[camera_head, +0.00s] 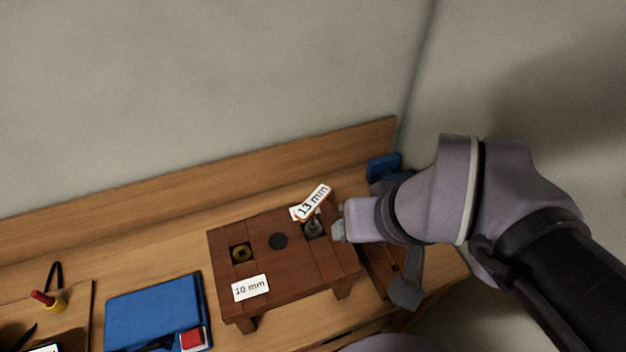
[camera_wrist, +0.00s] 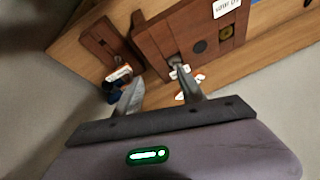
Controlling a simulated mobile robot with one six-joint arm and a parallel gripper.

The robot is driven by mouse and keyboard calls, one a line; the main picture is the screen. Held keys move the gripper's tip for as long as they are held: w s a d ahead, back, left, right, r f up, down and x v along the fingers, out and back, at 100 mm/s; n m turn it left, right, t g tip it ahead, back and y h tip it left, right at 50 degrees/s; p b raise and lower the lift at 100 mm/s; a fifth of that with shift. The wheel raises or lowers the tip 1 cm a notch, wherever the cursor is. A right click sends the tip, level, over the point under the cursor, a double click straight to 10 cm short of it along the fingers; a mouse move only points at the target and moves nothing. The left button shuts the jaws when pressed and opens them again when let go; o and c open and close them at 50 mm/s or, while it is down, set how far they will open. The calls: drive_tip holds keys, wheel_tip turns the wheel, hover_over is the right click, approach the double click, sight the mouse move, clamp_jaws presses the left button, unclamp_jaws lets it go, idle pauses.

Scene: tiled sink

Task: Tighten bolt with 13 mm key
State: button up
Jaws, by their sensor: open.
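A dark red-brown wooden stand (camera_head: 290,270) sits on the wooden bench. Near its right end a grey metal piece (camera_head: 313,228) stands at a recess, with a white and orange "13 mm" label (camera_head: 313,203) above it. I cannot tell the bolt from the key there. My gripper (camera_head: 369,264) is open and empty at the stand's right end, one finger close beside the grey piece. In the wrist view the fingers (camera_wrist: 160,77) are apart. The right fingertip is near the grey piece (camera_wrist: 175,60) and white label parts; contact is unclear.
The stand also carries a brass fitting (camera_head: 241,253), a black disc (camera_head: 278,241) and a "10 mm" label (camera_head: 250,288). A second wooden piece (camera_wrist: 105,40) lies beside the stand. Blue items (camera_head: 155,312) lie left; another blue object (camera_head: 383,166) is behind my arm.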

drive_tip(key=w+a+r+n+g+p, duration=0.1)
drive_tip(key=w+r+n+g+p, duration=0.15)
drive_tip(key=r+n+p, duration=0.35)
drive_tip(key=n+g+h+p, duration=0.2)
drive_tip(key=n+g+p, duration=0.1)
drive_tip(key=n+p, duration=1.5)
hover_over(313, 200)
drive_tip(key=b, duration=0.3)
drive_tip(key=f+n, duration=0.2)
drive_tip(key=n, duration=0.1)
drive_tip(key=shift+t, duration=0.25)
drive_tip(key=shift+f+n+b, duration=0.3)
drive_tip(key=shift+b, duration=0.05)
wheel_tip(313, 200, down, 9)
drive_tip(key=b, duration=0.7)
drive_tip(key=shift+f+b, duration=0.1)
drive_tip(key=shift+b, duration=0.3)
drive_tip(key=shift+c, duration=0.5)
clamp_jaws()
